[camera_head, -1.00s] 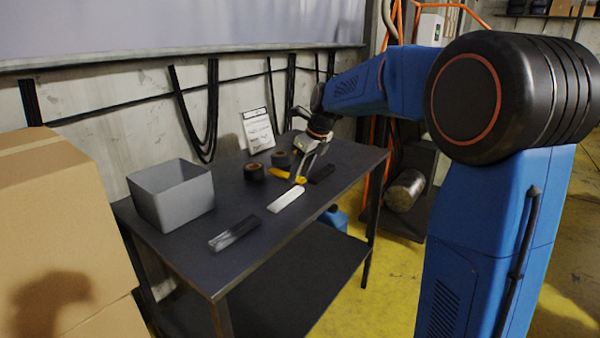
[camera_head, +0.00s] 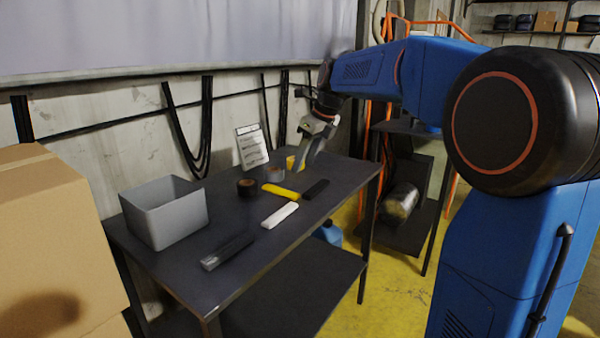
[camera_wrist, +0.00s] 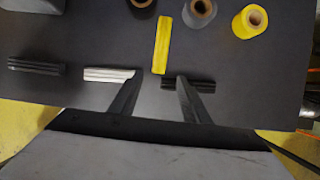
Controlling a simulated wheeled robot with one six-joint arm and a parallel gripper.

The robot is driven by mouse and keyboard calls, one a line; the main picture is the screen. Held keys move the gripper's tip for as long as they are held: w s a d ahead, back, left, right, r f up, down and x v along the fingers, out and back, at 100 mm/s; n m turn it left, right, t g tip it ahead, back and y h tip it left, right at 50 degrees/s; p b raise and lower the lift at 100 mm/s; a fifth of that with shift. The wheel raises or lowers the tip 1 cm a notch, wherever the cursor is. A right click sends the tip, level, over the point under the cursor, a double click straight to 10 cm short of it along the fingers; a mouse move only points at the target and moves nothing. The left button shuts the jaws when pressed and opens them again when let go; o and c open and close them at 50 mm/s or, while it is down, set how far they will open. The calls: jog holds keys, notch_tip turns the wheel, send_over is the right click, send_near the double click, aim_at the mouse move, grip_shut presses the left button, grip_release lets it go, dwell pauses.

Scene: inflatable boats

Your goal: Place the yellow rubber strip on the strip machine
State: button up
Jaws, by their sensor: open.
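The yellow rubber strip (camera_head: 281,191) lies flat on the dark table, between a white strip (camera_head: 280,215) and a roll of grey tape. In the wrist view the yellow strip (camera_wrist: 162,45) stands lengthwise, ahead of my gripper's fingertips and apart from them. My gripper (camera_wrist: 156,78) is open and empty above the table. In the head view my gripper (camera_head: 301,168) hangs over the table's far right part, to the right of the yellow strip. I cannot identify a strip machine in either view.
Black strips (camera_head: 316,189) (camera_head: 228,251) lie on the table (camera_head: 190,272). Tape rolls stand behind: black (camera_head: 247,187), grey (camera_head: 275,173) and yellow (camera_wrist: 250,21). A grey bin (camera_head: 165,212) is at the left, a paper sign (camera_head: 251,147) at the back.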

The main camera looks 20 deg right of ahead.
jog(key=shift+s+d+r, duration=0.1)
jog(key=shift+s+r, duration=0.2)
jog(key=shift+r, duration=0.3)
